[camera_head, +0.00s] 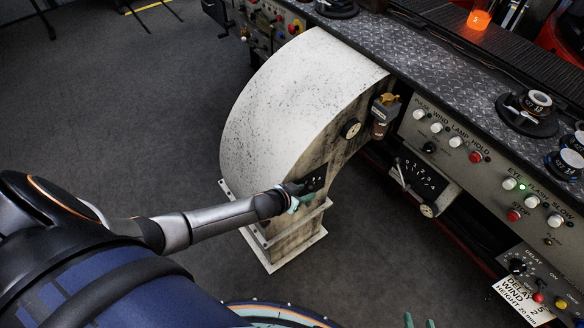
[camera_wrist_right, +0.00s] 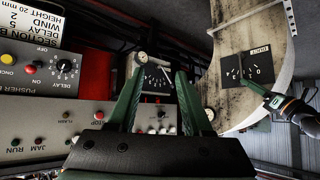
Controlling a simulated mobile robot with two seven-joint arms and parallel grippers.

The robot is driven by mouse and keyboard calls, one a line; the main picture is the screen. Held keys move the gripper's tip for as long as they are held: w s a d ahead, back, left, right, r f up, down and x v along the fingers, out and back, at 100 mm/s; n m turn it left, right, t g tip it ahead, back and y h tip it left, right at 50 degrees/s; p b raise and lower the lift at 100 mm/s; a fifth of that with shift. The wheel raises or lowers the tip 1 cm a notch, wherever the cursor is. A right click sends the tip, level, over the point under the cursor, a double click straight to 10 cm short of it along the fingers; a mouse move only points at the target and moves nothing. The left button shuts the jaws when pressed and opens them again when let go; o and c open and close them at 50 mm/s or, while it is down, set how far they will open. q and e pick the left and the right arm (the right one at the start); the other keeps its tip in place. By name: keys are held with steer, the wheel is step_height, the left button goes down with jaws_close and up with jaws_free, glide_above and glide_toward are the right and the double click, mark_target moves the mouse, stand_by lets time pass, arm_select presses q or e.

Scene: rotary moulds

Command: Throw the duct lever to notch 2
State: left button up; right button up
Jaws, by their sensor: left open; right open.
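The pale, speckled duct (camera_head: 290,95) curves down to a square foot, and a black scale plate (camera_head: 314,180) is on its side. In the right wrist view the plate (camera_wrist_right: 262,66) reads DUCT and carries small numbers. The duct lever is too small and partly hidden, so I cannot tell its notch. My left gripper (camera_head: 297,197) is open beside the plate's lower edge; in the right wrist view it (camera_wrist_right: 272,98) is close below the plate, and contact is unclear. My right gripper (camera_wrist_right: 160,100) is open and empty, facing the machine; its green fingertips (camera_head: 419,322) show at the head view's bottom edge.
A second numbered lever plate (camera_head: 425,182) sits right of the duct. A grey button panel (camera_head: 478,160) with switches runs along the machine, under a metal ledge (camera_head: 440,75). A white label card (camera_head: 522,300) is at lower right. The floor left of the duct is clear.

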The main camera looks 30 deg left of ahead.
arm_select(q)
steer(key=p+v, duration=0.2)
steer(key=v, duration=0.6)
arm_select(e)
steer(key=shift+s+d+r, duration=0.15)
steer(key=shift+s+r, duration=0.4)
steer(key=shift+r, duration=0.35)
arm_select(q)
steer(key=shift+s+r, duration=0.1)
steer(key=shift+r, duration=0.05)
steer(key=s+d+r+p, duration=0.1)
steer(key=s+d+r, duration=0.2)
steer(key=s, duration=0.4)
steer(key=s+d+r+p, duration=0.1)
steer(key=s+d+r, duration=0.1)
steer(key=s+d, duration=0.2)
steer(key=s, duration=0.3)
steer(key=shift+s+d+r+g+p, duration=0.3)
steer(key=shift+d+r+p, duration=0.05)
steer(key=shift+d+r, duration=0.05)
arm_select(e)
step_height(320, 180, up, 3)
steer(key=shift+f, duration=0.15)
